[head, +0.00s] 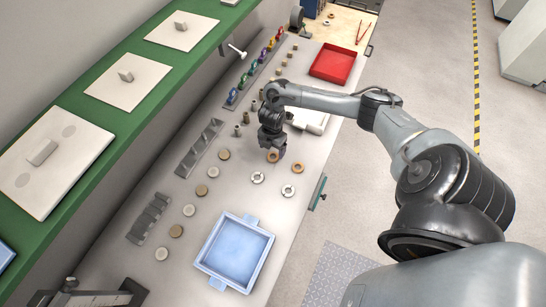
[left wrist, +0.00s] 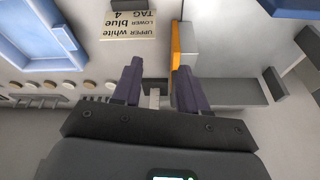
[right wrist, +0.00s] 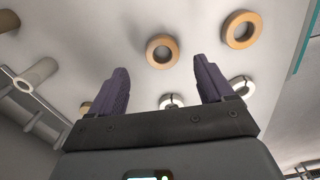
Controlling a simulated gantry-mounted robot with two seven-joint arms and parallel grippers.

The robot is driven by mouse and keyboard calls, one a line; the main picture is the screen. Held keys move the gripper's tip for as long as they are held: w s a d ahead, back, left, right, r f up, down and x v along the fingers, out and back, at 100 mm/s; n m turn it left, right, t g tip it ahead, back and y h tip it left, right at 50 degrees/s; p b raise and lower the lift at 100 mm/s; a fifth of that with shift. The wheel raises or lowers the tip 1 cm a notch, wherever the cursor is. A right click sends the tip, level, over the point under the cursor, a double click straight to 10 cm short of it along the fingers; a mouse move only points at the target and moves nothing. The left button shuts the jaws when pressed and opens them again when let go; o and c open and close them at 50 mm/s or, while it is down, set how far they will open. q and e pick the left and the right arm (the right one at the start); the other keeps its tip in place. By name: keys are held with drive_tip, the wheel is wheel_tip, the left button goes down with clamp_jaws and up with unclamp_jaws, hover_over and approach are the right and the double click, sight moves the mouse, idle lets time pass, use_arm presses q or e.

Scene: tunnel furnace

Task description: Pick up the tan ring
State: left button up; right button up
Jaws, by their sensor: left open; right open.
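Two tan-brown rings lie flat on the grey table, apart from each other. One ring (head: 274,156) is right by my right gripper (head: 272,148); the other ring (head: 298,169) lies to its right, nearer the table edge. In the right wrist view the first ring (right wrist: 162,37) shows just beyond and between the fingertips of my open, empty right gripper (right wrist: 163,68), not clasped. The second ring (right wrist: 241,16), of similar colour, is outside the right finger. My left gripper (left wrist: 160,68) is open and shows no ring between its fingers.
Two pale slotted rings (head: 258,183) (head: 288,195) lie nearby. A blue tray (head: 215,270) stands at the front, a red tray (head: 333,78) at the back. Several discs and small cylinders line the table. A green shelf (head: 110,135) runs along the left.

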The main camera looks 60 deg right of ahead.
sight(273, 158)
drive_tip(key=shift+s+f, duration=0.15)
drive_tip(key=shift+f, duration=2.2)
drive_tip(key=c, duration=1.2)
drive_tip(key=shift+r, duration=0.15)
